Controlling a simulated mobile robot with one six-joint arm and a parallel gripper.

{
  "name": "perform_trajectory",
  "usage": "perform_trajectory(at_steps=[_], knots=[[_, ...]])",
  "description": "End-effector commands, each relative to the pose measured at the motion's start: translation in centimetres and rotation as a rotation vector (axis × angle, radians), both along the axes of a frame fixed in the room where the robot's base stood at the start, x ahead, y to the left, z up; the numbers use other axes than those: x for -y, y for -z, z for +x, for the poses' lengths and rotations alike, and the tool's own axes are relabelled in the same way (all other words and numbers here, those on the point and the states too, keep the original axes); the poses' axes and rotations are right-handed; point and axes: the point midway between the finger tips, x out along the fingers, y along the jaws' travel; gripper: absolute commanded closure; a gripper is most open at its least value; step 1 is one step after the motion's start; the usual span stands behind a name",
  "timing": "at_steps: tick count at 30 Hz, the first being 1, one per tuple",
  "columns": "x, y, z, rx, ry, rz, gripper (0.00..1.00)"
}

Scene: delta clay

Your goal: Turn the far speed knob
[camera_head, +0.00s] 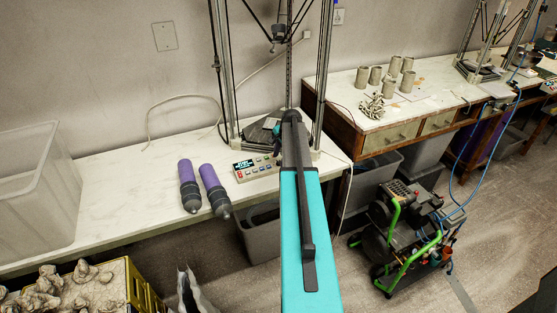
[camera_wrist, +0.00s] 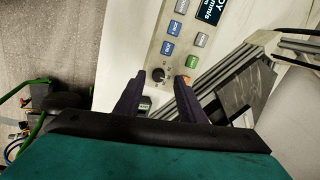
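The control panel (camera_head: 252,169) lies on the white table in the head view, its right end hidden by my arm. In the wrist view the panel (camera_wrist: 172,48) shows blue, grey and green buttons and a dark screen. A small round black knob (camera_wrist: 158,74) sits between the fingertips of my gripper (camera_wrist: 160,79). The two dark fingers stand apart, one on each side of the knob. I cannot tell whether they touch it. A small orange part (camera_wrist: 187,79) shows beside the right fingertip. In the head view my arm hides the knob and most of the gripper.
Two purple-and-grey cylinders (camera_head: 215,190) lie left of the panel. Printer uprights (camera_head: 222,70) rise behind it. A clear bin (camera_head: 36,190) stands at the far left. A green-framed compressor (camera_head: 405,235) stands on the floor at right.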

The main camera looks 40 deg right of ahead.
Motion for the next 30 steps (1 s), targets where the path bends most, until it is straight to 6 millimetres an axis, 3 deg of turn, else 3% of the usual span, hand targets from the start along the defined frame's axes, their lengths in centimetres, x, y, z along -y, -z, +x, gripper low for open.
perform_trajectory(at_steps=[6,17,20,24,26,27,30], knots=[[0.1,1.5,0.5,-0.001,0.0,0.001,0.64],[0.2,1.8,0.5,0.001,0.001,-0.001,0.64],[0.2,1.8,0.5,0.0,0.001,-0.001,0.76],[0.2,1.8,0.5,0.001,0.001,-0.001,0.99],[0.2,1.8,0.6,0.002,0.002,-0.001,1.0],[-1.1,1.7,0.3,0.003,0.001,-0.001,1.0],[-0.2,1.7,0.6,0.003,-0.001,0.0,1.0]])
